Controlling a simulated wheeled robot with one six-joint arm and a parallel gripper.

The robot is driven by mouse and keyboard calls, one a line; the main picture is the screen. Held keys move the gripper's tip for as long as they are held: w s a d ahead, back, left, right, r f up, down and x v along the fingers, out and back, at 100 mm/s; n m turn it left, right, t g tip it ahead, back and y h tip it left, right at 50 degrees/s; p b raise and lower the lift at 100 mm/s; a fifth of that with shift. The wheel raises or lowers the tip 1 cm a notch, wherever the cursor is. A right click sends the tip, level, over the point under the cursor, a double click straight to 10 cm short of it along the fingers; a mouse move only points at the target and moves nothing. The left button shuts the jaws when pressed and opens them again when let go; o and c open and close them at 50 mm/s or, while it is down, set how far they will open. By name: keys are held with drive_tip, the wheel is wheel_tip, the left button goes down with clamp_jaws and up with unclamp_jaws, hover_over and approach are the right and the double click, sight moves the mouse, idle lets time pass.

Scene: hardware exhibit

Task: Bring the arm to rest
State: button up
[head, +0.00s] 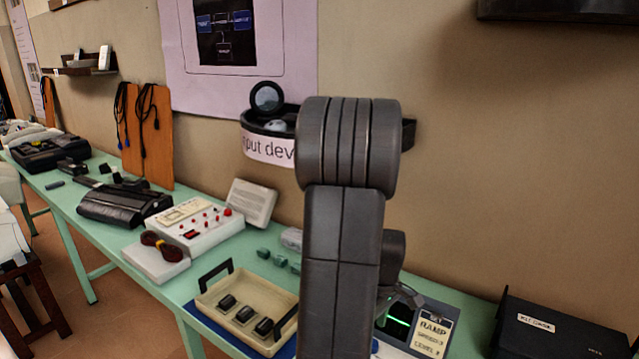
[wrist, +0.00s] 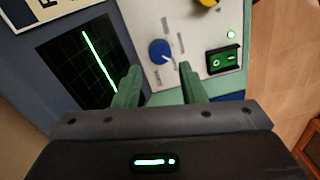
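My arm (head: 340,230) stands raised in the middle of the head view and hides part of the table behind it. My gripper (wrist: 159,70) shows two green fingers in the wrist view, apart with nothing between them. It is over a device with a dark screen (wrist: 75,65) and a white control panel (wrist: 185,35). A blue knob (wrist: 160,50) appears just beyond the fingertips; I cannot tell whether they touch it. In the head view my gripper (head: 404,296) is partly hidden behind my arm, close above the device with a RAMP label (head: 432,330).
The green table (head: 100,205) runs along the wall. A cream tray (head: 240,300) with black items is left of my arm. A black box (head: 550,330) is at the right. A wall shelf (head: 268,146) is behind my arm. A lit green switch (wrist: 222,60) is on the panel.

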wheel_tip(320, 180, up, 6)
drive_tip(key=shift+w+r, duration=0.15)
drive_tip(key=shift+r, duration=0.05)
drive_tip(key=shift+d, duration=0.1)
idle(0.3)
